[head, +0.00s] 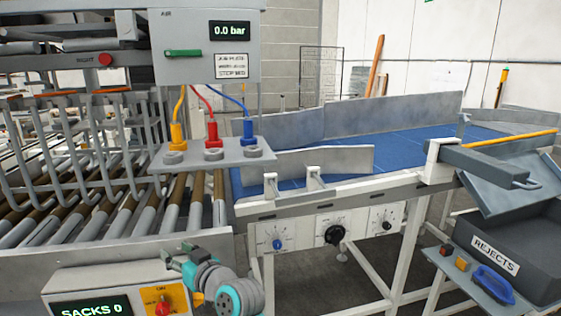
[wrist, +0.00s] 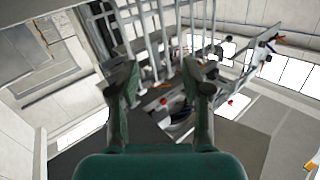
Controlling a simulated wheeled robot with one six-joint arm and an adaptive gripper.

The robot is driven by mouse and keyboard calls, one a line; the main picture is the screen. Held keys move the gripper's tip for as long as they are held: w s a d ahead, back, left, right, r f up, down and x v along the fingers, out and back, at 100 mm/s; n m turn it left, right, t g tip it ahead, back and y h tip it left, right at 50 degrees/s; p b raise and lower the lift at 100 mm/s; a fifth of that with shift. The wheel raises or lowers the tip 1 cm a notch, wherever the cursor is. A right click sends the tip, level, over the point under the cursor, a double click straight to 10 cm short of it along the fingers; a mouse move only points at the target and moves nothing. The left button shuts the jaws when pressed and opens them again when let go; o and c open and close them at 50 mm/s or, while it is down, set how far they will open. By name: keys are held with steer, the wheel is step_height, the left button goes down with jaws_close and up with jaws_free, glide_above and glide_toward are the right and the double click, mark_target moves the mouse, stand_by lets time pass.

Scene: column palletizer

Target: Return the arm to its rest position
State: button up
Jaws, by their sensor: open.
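My gripper (wrist: 163,92) shows in the wrist view with its two green fingers wide apart and nothing between them. Beyond the fingers are grey bars and machine parts, seen tilted. In the head view, part of my teal and grey arm is low in the picture, with my gripper (head: 176,260) at its left end, just right of and above the SACKS 0 control box (head: 75,285). I cannot tell from this view whether it touches the box.
Rollers (head: 140,215) and hooked grey bars stand at left. An air panel (head: 205,65) reads 0.0 bar above three coloured plugs. A blue conveyor belt (head: 400,143) runs behind. A rejects bin (head: 540,250) and a blue-handled tool (head: 492,283) are at right.

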steer(key=s+d+f+m+t+h, duration=0.15)
steer(key=s+d+f, duration=0.25)
steer(key=d+f, duration=0.45)
steer(key=s+d+f+m+t+h, duration=0.1)
steer(key=s+d+f+m+h, duration=0.2)
steer(key=d+f, duration=0.6)
steer(key=s+d+f+m+t+h, duration=0.15)
steer(key=s+d+f+h, duration=0.25)
steer(key=s+d+f, duration=0.75)
steer(key=s+d+m+h, duration=0.1)
steer(key=s+d, duration=0.3)
steer(key=s, duration=0.3)
steer(key=s+d+r+h, duration=0.1)
steer(key=s+d, duration=0.2)
steer(key=s, duration=0.4)
steer(key=s+d+m+h, duration=0.1)
steer(key=s+d, duration=0.3)
steer(key=s, duration=0.3)
steer(key=s+d+r+h, duration=0.1)
steer(key=s+r, duration=0.3)
steer(key=s, duration=0.3)
steer(key=s+d+r+h, duration=0.1)
steer(key=s+d+r, duration=0.1)
steer(key=s+r, duration=0.2)
steer(key=s, duration=0.3)
steer(key=shift+s+r+m, duration=0.25)
steer(key=shift+s+m, duration=0.05)
steer(key=shift+s, duration=0.1)
